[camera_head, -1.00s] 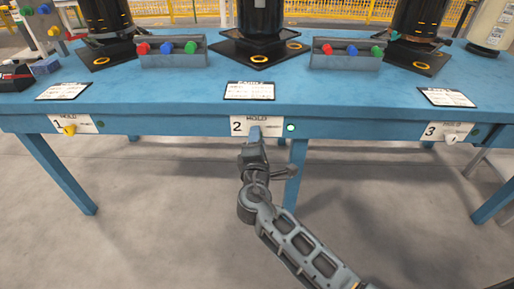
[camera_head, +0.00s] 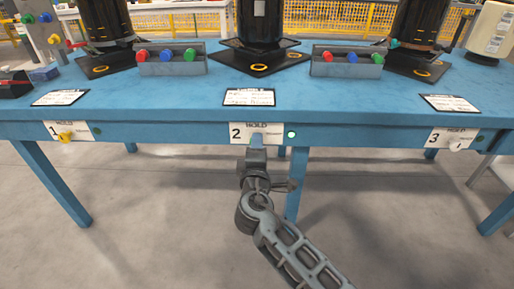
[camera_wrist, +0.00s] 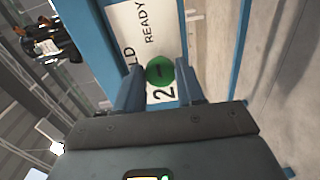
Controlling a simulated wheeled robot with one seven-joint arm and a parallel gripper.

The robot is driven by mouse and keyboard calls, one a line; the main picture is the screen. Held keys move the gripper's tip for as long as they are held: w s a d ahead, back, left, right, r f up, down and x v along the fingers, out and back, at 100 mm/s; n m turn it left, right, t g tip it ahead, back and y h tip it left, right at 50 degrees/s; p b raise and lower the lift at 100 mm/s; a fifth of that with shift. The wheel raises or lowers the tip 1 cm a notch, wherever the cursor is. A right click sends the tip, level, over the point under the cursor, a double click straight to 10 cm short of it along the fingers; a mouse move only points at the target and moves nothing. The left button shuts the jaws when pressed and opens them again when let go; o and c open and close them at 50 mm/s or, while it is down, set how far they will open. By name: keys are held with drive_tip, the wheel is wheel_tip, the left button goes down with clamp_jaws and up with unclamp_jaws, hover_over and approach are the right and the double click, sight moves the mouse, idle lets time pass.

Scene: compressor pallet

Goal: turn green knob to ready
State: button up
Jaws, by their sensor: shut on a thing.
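The green knob (camera_wrist: 160,70) sits on the white panel marked 2 (camera_head: 240,129), on the front edge of the blue table. In the wrist view it lies between the two fingers of my gripper (camera_wrist: 159,86), which is shut on it. HOLD and READY are printed on the panel (camera_wrist: 141,17), partly hidden by the fingers. The dark mark on the knob is small, and I cannot tell which word it points to. In the head view my gripper (camera_head: 256,143) covers the knob.
A lit indicator (camera_head: 291,134) is right of panel 2. A yellow knob (camera_head: 66,137) is on panel 1 and a white knob (camera_head: 456,145) on panel 3. Dark cylinders and trays with coloured knobs (camera_head: 165,66) stand on the blue table (camera_head: 160,107). The floor below is clear.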

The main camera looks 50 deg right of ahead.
drive_tip(key=o, duration=1)
drive_tip(key=shift+a, duration=0.1)
drive_tip(key=p+v, duration=0.1)
drive_tip(key=v, duration=0.6)
drive_tip(key=shift+s+a, duration=0.2)
drive_tip(key=shift+s, duration=0.05)
drive_tip(key=shift+f, duration=0.1)
